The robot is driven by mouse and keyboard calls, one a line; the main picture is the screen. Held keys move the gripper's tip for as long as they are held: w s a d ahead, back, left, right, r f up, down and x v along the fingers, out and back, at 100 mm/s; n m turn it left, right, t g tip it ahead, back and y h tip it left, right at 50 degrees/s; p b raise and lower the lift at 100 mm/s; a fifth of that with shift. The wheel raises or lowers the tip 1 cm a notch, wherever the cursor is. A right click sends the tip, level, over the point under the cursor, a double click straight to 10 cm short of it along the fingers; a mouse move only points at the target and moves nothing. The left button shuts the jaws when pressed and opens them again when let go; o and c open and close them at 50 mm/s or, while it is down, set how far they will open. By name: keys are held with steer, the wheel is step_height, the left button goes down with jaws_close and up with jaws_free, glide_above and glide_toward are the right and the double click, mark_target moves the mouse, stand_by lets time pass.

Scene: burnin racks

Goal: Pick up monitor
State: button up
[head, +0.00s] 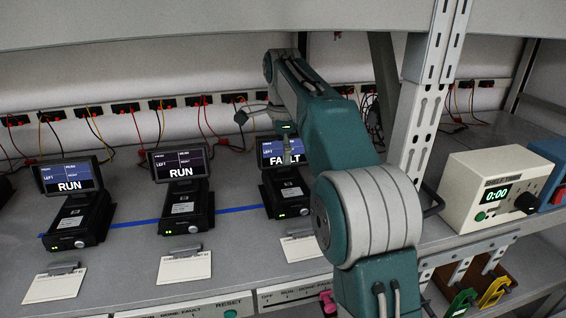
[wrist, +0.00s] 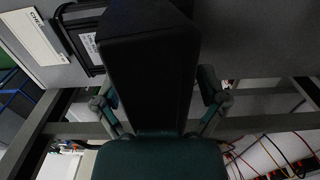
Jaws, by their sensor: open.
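Several dark monitors with lit screens stand in a row on the grey shelf. The left one (head: 68,178) and the middle one (head: 178,164) read RUN. The right one (head: 273,149) reads FAULT and is partly covered by my gripper (head: 266,131), which is in front of and above its screen. My gripper is open, its fingers apart. In the wrist view my gripper (wrist: 160,100) has its fingers on either side of a large dark block (wrist: 145,65). I cannot tell whether that block is the monitor or whether it touches the fingers.
Each monitor sits by a black base unit, such as this one (head: 80,219), with a white card (head: 186,268) in front. A slotted metal post (head: 423,110) and a cream timer box (head: 493,190) stand to the right. Red and yellow cables (head: 205,122) run along the back wall.

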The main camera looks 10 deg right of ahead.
steer(key=shift+f, duration=0.2)
stand_by(0.3)
steer(key=c, duration=1.3)
steer(key=shift+o, duration=0.2)
